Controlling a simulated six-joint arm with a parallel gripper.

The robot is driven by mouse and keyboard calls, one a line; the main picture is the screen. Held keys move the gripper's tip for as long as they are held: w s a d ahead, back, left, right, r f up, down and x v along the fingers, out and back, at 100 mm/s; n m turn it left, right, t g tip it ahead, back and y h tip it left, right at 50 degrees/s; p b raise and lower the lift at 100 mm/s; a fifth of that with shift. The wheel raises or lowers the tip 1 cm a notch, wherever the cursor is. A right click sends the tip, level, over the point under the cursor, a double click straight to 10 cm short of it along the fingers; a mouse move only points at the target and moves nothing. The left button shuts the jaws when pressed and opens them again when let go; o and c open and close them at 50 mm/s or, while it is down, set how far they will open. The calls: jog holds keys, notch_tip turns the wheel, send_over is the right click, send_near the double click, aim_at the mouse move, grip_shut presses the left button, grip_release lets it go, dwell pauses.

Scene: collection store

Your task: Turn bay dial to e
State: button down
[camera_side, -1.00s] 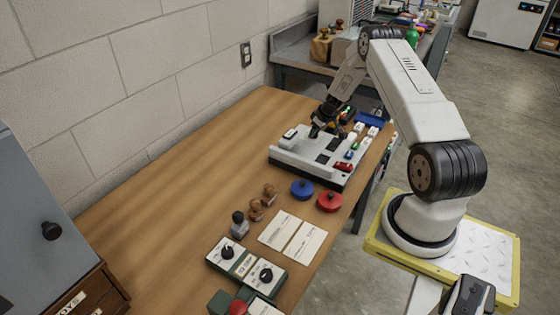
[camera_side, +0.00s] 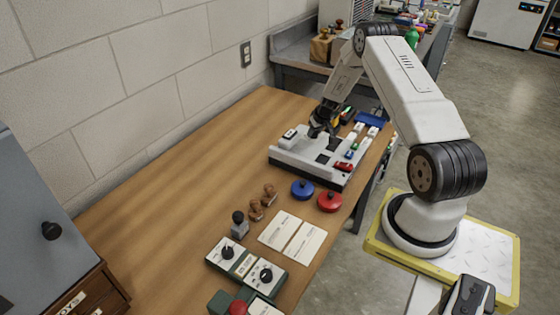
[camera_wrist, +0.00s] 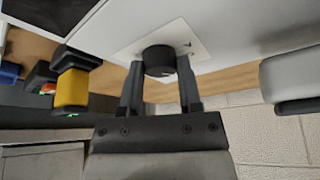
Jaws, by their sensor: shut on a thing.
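A black round dial (camera_wrist: 158,60) stands on a white plate in the wrist view. A small dark mark shows on the plate beside it; I cannot read it as a letter. My gripper (camera_wrist: 160,72) has one finger on each side of the dial and is shut on it. In the side view my gripper (camera_side: 322,128) is at the far part of the white console (camera_side: 290,160) on the wooden table. There my fingers hide the dial, and its pointing direction cannot be made out.
In the wrist view, a yellow-and-black part (camera_wrist: 72,88) is left of my fingers and a pale rounded part (camera_wrist: 290,75) is right. In the side view, a blue knob (camera_side: 302,189), a red knob (camera_side: 330,201) and two dial boxes (camera_side: 228,252) stand nearer. The table's left is clear.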

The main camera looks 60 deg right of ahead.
aim_at(312, 142)
jog(key=shift+w+a+m+g+h, duration=0.1)
jog(key=shift+m+g+h, duration=0.25)
jog(key=shift+m, duration=0.9)
jog(key=shift+m+g+h, duration=0.15)
jog(key=shift+m+h, duration=0.3)
jog(key=shift+m, duration=0.8)
jog(key=shift+m+g, duration=0.8)
jog(key=shift+m, duration=1.2)
jog(key=shift+c, duration=1.4)
grip_release()
jog(key=shift+h, duration=0.3)
jog(key=shift+a+r, duration=0.1)
jog(key=shift+r, duration=0.05)
jog(key=v, duration=0.7)
jog(key=shift+r, duration=0.2)
jog(key=shift+a, duration=0.1)
